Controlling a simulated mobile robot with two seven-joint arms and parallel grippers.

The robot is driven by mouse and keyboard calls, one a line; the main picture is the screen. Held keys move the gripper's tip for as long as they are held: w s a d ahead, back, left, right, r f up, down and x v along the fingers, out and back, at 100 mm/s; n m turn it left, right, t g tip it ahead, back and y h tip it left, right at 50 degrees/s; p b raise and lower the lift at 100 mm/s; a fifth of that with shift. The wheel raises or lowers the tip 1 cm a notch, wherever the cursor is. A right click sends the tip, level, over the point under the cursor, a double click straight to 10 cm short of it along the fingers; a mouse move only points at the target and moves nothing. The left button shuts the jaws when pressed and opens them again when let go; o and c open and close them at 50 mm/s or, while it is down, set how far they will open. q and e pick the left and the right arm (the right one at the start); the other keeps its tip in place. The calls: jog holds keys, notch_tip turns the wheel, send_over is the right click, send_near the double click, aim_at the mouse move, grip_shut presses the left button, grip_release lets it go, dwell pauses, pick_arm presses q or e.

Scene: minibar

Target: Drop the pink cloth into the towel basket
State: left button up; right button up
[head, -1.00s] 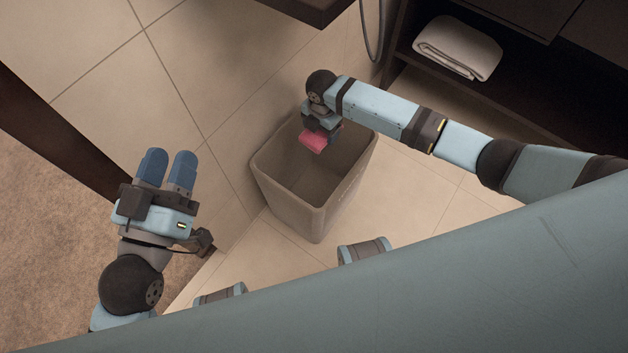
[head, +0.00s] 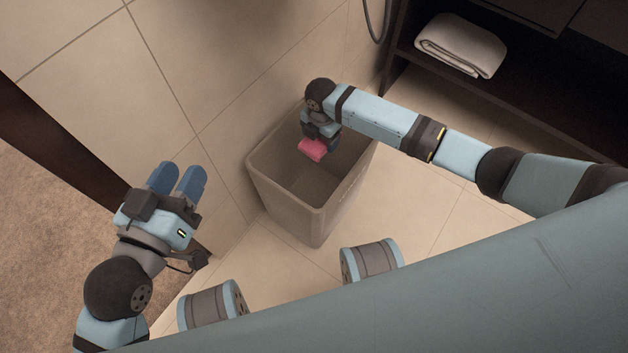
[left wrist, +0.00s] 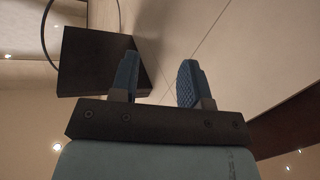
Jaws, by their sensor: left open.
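The towel basket (head: 318,222) is a tall grey-brown open bin on the tiled floor, in the middle of the head view. My right gripper (head: 322,141) points down over the basket's opening. It is shut on the small pink cloth (head: 311,150), which shows below it within the outline of the opening. The gripper's fingers are mostly hidden by the wrist. My left gripper (head: 176,180) is open and empty, left of the basket and apart from it. Its two blue fingers also show spread in the left wrist view (left wrist: 157,80), with nothing between them.
A folded white towel (head: 461,46) lies on a dark shelf (head: 490,95) at the upper right. A tiled wall stands behind the basket, with a dark frame (head: 65,150) at the left. Tiled floor is free right of the basket. A dark box (left wrist: 95,62) shows in the left wrist view.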

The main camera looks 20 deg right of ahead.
jog(key=o, duration=0.4)
jog(key=shift+c, duration=0.2)
jog(key=shift+r, duration=0.1)
pick_arm(q)
notch_tip(320, 180, up, 9)
jog(key=t+p, duration=0.3)
jog(key=p, duration=0.3)
jog(key=shift+s+a+f+n, duration=0.15)
jog(key=shift+a+n, duration=0.25)
pick_arm(e)
notch_tip(320, 180, up, 14)
jog(key=shift+f, duration=0.2)
